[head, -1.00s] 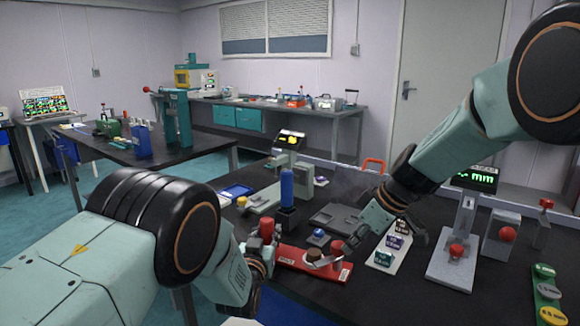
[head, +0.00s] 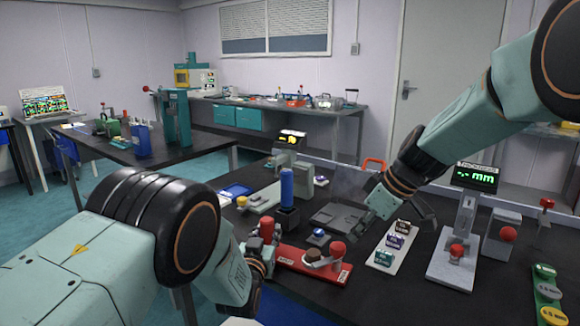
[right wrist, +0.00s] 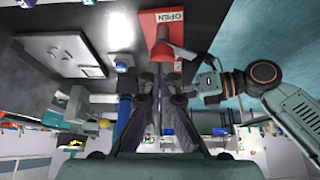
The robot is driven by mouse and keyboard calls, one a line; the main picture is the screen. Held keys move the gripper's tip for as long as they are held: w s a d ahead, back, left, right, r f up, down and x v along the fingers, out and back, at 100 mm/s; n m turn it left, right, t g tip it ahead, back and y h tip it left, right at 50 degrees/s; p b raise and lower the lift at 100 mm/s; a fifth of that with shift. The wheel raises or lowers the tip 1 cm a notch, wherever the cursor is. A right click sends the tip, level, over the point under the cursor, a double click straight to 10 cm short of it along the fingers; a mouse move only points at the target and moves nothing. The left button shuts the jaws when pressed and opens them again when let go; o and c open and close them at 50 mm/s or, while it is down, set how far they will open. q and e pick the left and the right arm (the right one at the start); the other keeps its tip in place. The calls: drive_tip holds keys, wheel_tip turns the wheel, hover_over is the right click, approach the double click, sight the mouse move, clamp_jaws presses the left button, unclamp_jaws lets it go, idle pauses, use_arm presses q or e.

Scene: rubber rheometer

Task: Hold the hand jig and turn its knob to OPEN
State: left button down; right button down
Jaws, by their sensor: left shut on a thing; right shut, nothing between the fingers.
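The hand jig (head: 292,258) is a red plate on the dark bench, with white labels at both ends. The right-end label reads OPEN in the right wrist view (right wrist: 150,22). A brown round part with a red ball-topped knob (head: 338,248) sits near that end; the knob also shows in the right wrist view (right wrist: 163,48). My left gripper (head: 262,250) is shut on the red upright handle (head: 266,229) at the plate's left end. My right gripper (head: 354,230) is shut and empty, above and just behind the knob, seemingly apart from it.
A blue-topped post (head: 287,188) stands behind the jig. A pale strip with several coloured blocks (head: 395,241) and a thickness gauge (head: 455,255) stand to the right. A grey plate (head: 336,218) lies behind the jig.

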drive_tip(key=shift+r, duration=1.3)
use_arm(q)
drive_tip(key=c, duration=0.9)
unclamp_jaws()
drive_tip(key=shift+o, duration=0.2)
drive_tip(key=shift+s, duration=0.1)
